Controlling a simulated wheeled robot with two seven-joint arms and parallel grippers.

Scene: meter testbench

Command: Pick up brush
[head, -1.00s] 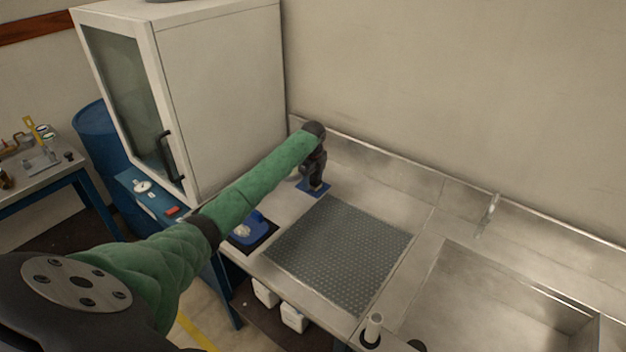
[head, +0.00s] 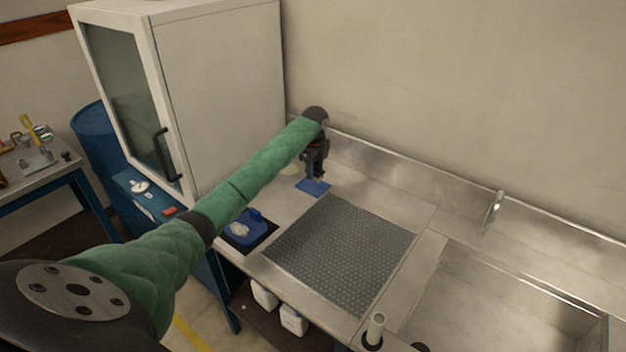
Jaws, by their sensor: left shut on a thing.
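My left gripper (head: 317,174) is at the far end of the green-sleeved arm, above a small blue mat (head: 313,188) on the steel counter near the back wall. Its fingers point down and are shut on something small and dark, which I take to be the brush. The fingers hide most of it, so its shape and bristles cannot be made out. The gripper appears a little above the mat. My right gripper is not in view.
A grey perforated mat (head: 340,255) lies right of the blue mat, with a sink (head: 510,300) beyond. A blue dish (head: 243,229) sits at the counter's left edge. A white cabinet (head: 220,95) stands close left of the arm. A pale cylinder (head: 375,328) stands at the front edge.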

